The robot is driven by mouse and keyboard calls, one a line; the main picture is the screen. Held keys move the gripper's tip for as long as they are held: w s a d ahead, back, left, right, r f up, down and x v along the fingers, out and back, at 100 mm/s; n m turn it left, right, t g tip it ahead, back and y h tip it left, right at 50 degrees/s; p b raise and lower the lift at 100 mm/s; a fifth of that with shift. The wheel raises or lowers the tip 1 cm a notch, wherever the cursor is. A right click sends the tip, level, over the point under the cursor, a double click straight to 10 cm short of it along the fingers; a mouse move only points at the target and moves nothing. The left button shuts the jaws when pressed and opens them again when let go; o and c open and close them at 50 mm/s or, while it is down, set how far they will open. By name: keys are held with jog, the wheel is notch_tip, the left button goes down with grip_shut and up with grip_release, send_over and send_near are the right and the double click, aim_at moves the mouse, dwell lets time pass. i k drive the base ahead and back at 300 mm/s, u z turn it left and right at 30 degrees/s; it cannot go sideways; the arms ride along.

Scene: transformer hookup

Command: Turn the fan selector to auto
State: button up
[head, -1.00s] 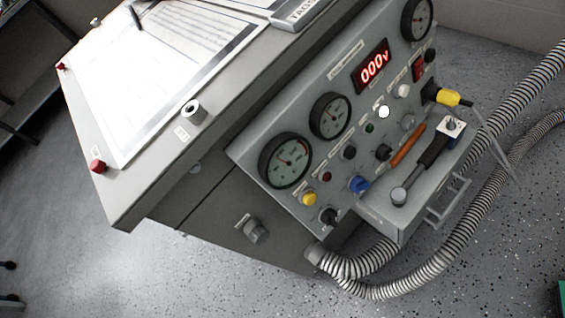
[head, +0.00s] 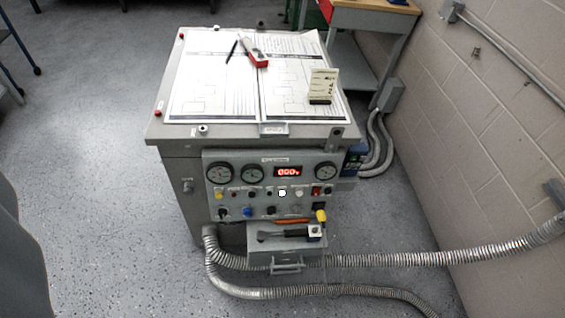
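The grey transformer cabinet (head: 180,205) stands in the middle of the head view, with its control panel (head: 212,204) on the near face. The panel carries dials, a red display (head: 288,172) reading 000v, and rows of small knobs and buttons. These include a black knob (head: 222,213) at lower left and a blue knob (head: 248,211) beside it. The labels are too small to read, so I cannot tell which is the fan selector. My gripper is not in view.
A tray (head: 262,252) with tools juts out below the panel. Ribbed hoses (head: 400,260) run across the floor to the right wall. Papers, a red-and-grey tool (head: 254,52) and a small card stand (head: 321,88) are on top. The floor at left is open.

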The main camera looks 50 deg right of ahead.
aim_at(221, 212)
jog(key=u, duration=2)
jog(key=k, duration=1.3)
jog(key=z, duration=1.5)
jog(key=i, duration=1)
jog(key=u, duration=0.05)
